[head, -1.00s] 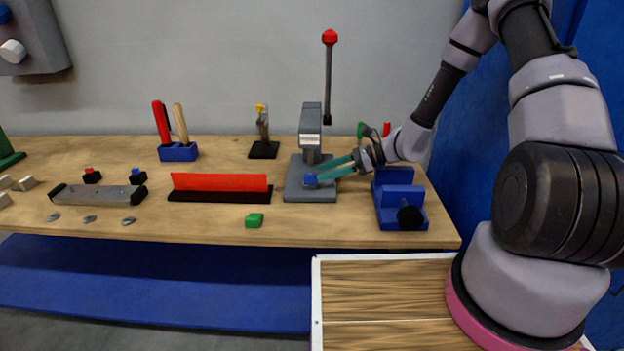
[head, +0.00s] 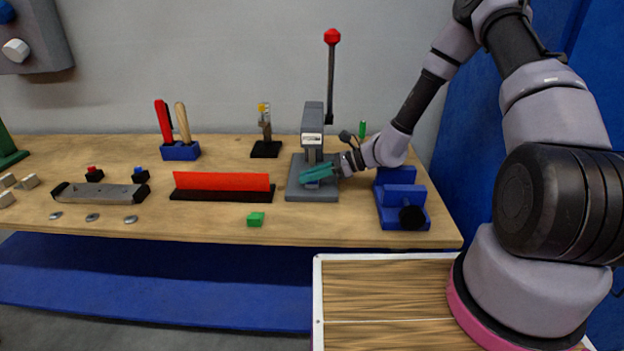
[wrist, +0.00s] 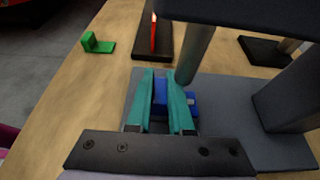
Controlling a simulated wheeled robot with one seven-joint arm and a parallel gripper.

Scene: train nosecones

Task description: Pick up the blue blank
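The blue blank (wrist: 160,97) is at the grey base of the lever press (head: 298,192), below the press head. In the wrist view it shows between my gripper's two teal fingers, and some blue shows to the right of the right finger. In the head view the fingers of my gripper (head: 319,173) hide most of it. My gripper in the wrist view (wrist: 162,88) reaches in from the right side of the press, with its fingers around the blank. I cannot tell whether they press on it.
The press column and head (head: 312,120) stand close to my fingers. A blue vise-like fixture (head: 401,200) sits right of the press. A red strip on a black base (head: 222,182) and a green block (head: 255,219) lie to the left. The table's front is mostly clear.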

